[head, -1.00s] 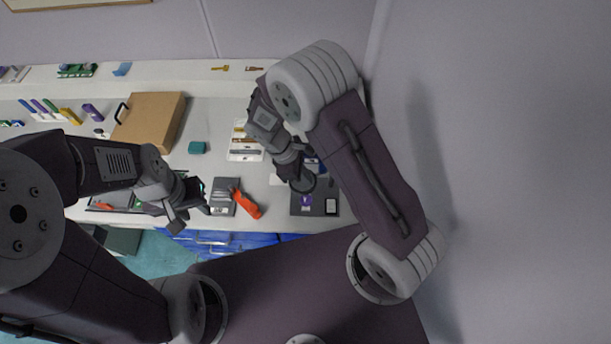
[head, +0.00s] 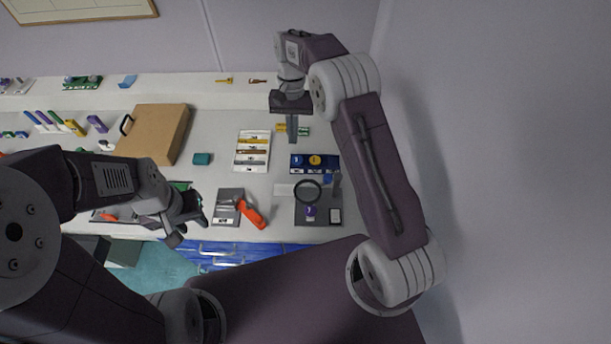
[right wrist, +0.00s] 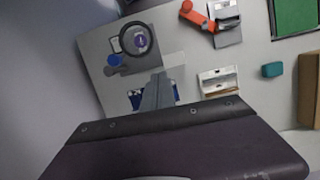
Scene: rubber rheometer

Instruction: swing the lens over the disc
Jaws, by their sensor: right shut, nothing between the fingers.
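The lens (head: 307,192) is a dark round ring with a grey glass, above a dark grey base plate (head: 318,219) at the right of the bench. The purple disc (head: 310,211) shows just below the ring in the head view. In the right wrist view the purple disc (right wrist: 141,41) shows inside the lens ring (right wrist: 124,37), right of its middle. My right gripper (head: 292,138) is shut and empty, behind the lens and apart from it; its fingers (right wrist: 157,82) also show in the wrist view. My left gripper (head: 190,228) is open and empty near the front edge.
A blue tray (head: 314,163) with round pieces lies behind the base plate. A labelled rack (head: 252,151) stands left of it. A cardboard box (head: 157,132) is further left. A wall stands at right.

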